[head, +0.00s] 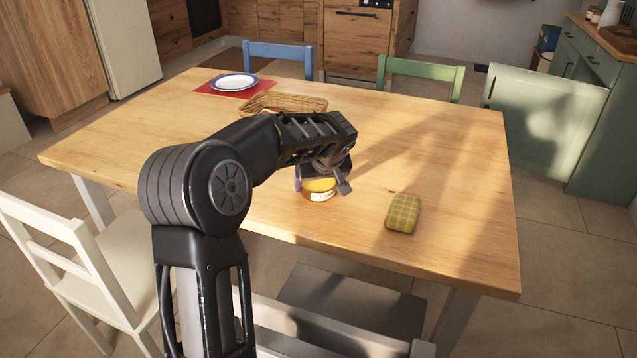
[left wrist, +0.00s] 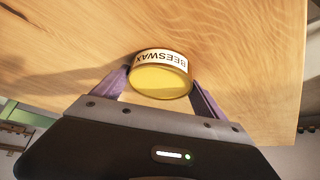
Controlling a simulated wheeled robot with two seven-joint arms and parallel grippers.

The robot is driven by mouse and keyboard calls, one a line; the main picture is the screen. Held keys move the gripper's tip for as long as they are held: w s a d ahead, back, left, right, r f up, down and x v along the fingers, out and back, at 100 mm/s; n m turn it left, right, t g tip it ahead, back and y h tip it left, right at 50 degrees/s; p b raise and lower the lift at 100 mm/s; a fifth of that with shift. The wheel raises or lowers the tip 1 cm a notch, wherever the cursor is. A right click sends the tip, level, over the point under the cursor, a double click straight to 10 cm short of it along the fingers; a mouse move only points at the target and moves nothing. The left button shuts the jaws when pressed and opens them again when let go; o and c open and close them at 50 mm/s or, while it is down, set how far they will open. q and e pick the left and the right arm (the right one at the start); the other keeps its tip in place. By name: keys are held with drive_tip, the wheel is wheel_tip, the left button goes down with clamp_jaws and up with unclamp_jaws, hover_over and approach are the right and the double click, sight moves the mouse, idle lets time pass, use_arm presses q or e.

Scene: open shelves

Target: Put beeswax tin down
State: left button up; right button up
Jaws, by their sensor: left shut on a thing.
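The beeswax tin (head: 319,189) is a round yellow tin with a white label, over the near middle part of the wooden table (head: 440,151). My left gripper (head: 322,187) is shut on it, with one finger on each side. In the left wrist view the tin (left wrist: 161,76) sits between the two purple-grey fingers of the gripper (left wrist: 160,92), its label reading BEESWAX upside down. It is close to the tabletop; I cannot tell whether it touches. My right gripper is not in view.
A yellow checked sponge-like block (head: 403,213) lies right of the tin. A wicker basket (head: 285,102) and a plate (head: 234,81) on a red mat (head: 205,89) are at the back left. Chairs surround the table.

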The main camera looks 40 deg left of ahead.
use_arm(q)
drive_tip(key=shift+r, duration=0.1)
drive_tip(key=o, duration=2)
drive_tip(key=shift+c, duration=0.2)
drive_tip(key=shift+d+r, duration=0.15)
drive_tip(key=shift+r, duration=0.1)
drive_tip(key=v, duration=1.1)
drive_tip(key=shift+r+p, duration=0.2)
drive_tip(key=shift+p, duration=0.2)
drive_tip(key=shift+s, duration=0.15)
